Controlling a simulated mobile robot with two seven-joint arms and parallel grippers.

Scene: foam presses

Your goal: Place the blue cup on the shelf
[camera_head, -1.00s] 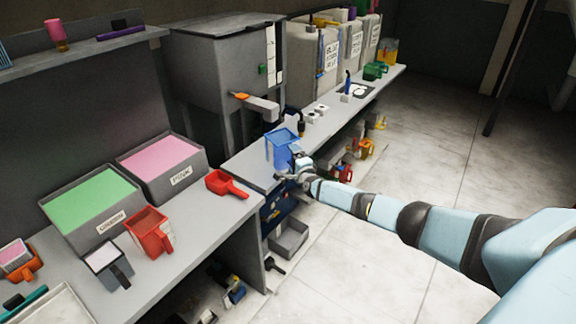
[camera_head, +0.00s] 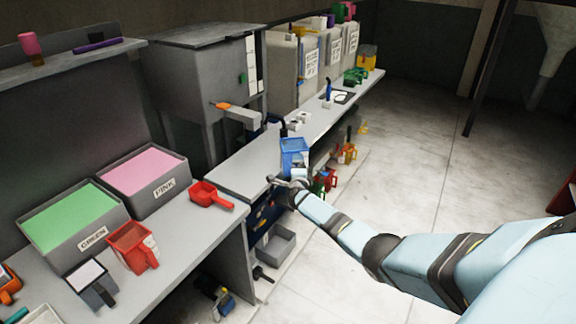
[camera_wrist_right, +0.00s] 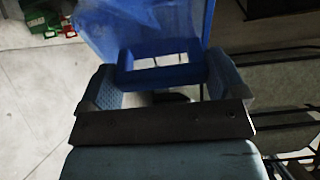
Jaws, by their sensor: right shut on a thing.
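The blue cup (camera_head: 294,158) is in my right gripper (camera_head: 292,182), at the front edge of the grey bench in the head view. In the right wrist view the blue cup (camera_wrist_right: 145,22) fills the top middle, and the right gripper's fingers (camera_wrist_right: 163,80) stand on either side of its handle. The cup looks roughly upright. Whether its base touches the bench is unclear. A grey wall shelf (camera_head: 75,58) is at the upper left, holding a pink-topped container and a purple item. My left gripper is out of view.
A grey press (camera_head: 200,90) stands behind the cup. Coloured cups sit on a low shelf under the far bench.

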